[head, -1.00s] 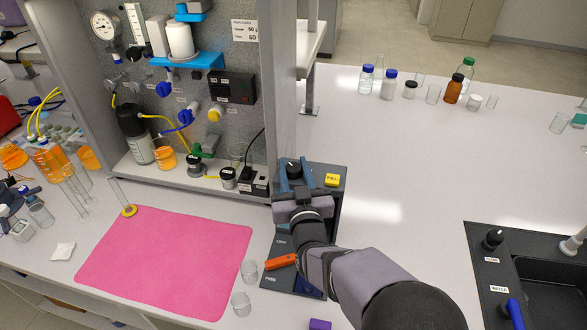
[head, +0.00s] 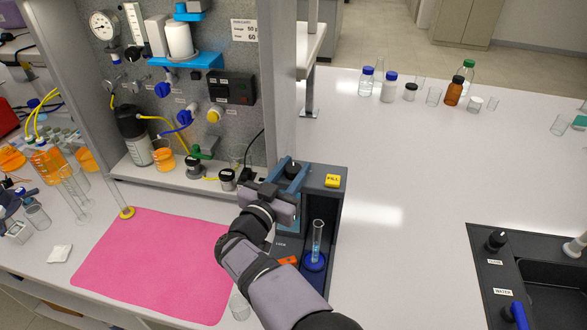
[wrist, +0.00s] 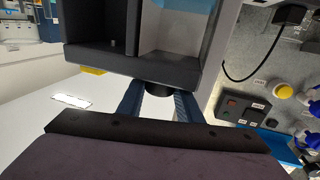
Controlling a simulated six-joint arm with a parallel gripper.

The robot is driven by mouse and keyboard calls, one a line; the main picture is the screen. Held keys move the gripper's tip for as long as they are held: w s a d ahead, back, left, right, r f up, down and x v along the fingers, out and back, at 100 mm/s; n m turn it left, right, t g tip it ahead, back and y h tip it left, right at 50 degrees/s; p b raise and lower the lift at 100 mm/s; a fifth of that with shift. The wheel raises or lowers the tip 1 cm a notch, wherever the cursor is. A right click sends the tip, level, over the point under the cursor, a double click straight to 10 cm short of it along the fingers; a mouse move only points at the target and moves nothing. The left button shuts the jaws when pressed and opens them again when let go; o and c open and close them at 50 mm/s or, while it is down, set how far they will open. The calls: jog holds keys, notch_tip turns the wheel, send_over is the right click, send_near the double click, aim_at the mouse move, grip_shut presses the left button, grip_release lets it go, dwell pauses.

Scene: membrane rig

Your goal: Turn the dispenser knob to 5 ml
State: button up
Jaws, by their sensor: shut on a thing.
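The dispenser is a dark unit (head: 337,205) right of the panel, with a yellow FILL button (head: 332,181) on top. Its black knob (head: 294,170) sits at the upper left. My gripper (head: 289,176) is shut on the knob, its blue fingers on either side. The wrist view shows the knob (wrist: 158,89) between the two fingers, against the dispenser's dark edge. The knob's pointer and any ml marks cannot be read. A graduated cylinder with a blue base (head: 315,262) stands upright in the dispenser's bay.
A pink mat (head: 150,262) lies left of my arm. An orange-red part (head: 288,260) shows partly behind my arm. A glass beaker (head: 239,306) stands close to my forearm. The bench right of the dispenser is clear up to the sink (head: 545,285).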

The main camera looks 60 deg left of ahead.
aim_at(288, 174)
jog(key=shift+m+t+h+b, duration=0.6)
jog(key=shift+m+h, duration=0.4)
jog(key=shift+h, duration=0.4)
jog(key=shift+r+m+t+h, duration=0.1)
jog(key=shift+m+t+h, duration=0.25)
jog(key=shift+h, duration=0.25)
jog(key=o, duration=1)
jog(key=shift+o, duration=0.2)
jog(key=shift+s+d+b, duration=0.1)
jog(key=shift+s+b, duration=0.3)
jog(key=shift+s, duration=0.1)
jog(key=shift+b+v, duration=1.25)
jog(key=shift+v, duration=1.9)
jog(key=shift+d, duration=0.1)
